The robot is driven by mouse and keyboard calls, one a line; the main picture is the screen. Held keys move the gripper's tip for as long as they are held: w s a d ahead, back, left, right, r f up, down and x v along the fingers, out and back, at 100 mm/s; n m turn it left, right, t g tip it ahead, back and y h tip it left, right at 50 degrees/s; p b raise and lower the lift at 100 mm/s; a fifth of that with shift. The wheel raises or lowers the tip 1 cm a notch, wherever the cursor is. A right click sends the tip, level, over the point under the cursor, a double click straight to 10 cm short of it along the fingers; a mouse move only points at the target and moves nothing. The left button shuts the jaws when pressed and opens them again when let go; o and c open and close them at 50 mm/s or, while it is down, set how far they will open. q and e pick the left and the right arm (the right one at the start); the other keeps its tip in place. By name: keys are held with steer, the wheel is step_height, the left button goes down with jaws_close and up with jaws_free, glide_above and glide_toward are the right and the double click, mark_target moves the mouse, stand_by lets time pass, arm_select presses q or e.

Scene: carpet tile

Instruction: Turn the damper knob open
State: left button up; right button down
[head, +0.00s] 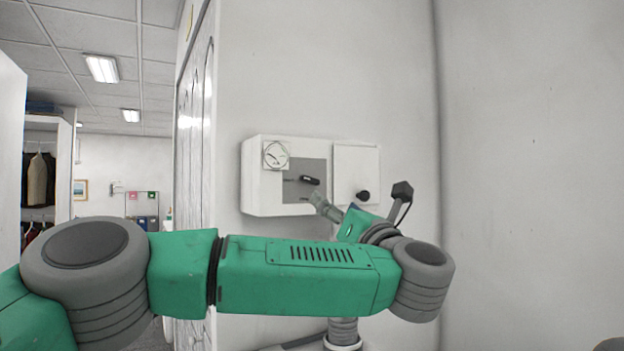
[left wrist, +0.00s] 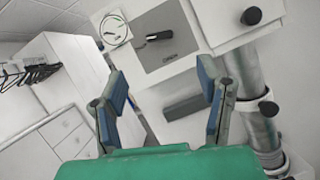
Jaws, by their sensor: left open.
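A black lever-shaped knob (head: 310,180) sits on a grey plate (head: 296,168) on the front of a white wall box (head: 262,192). In the left wrist view the knob (left wrist: 158,36) lies nearly level, with small dark lettering under it that I cannot read for sure. My left gripper (head: 322,203) is just below and slightly right of the knob in the head view, partly hidden by its wrist. In the left wrist view its two fingers (left wrist: 163,88) are spread apart and empty, with the knob beyond the tips. My right gripper is out of view.
A round black knob (head: 363,196) sticks out of the white panel (head: 352,160) to the right. A grey pipe with clamps (left wrist: 243,85) runs below the panel. Bare wall lies to the right.

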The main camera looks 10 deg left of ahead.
mark_target(312, 183)
arm_select(q)
steer(key=p+x, duration=0.2)
steer(key=x, duration=1)
steer(key=shift+w+p, duration=0.15)
steer(key=shift+p, duration=0.2)
steer(key=shift+a, duration=0.1)
steer(key=c, duration=1.1)
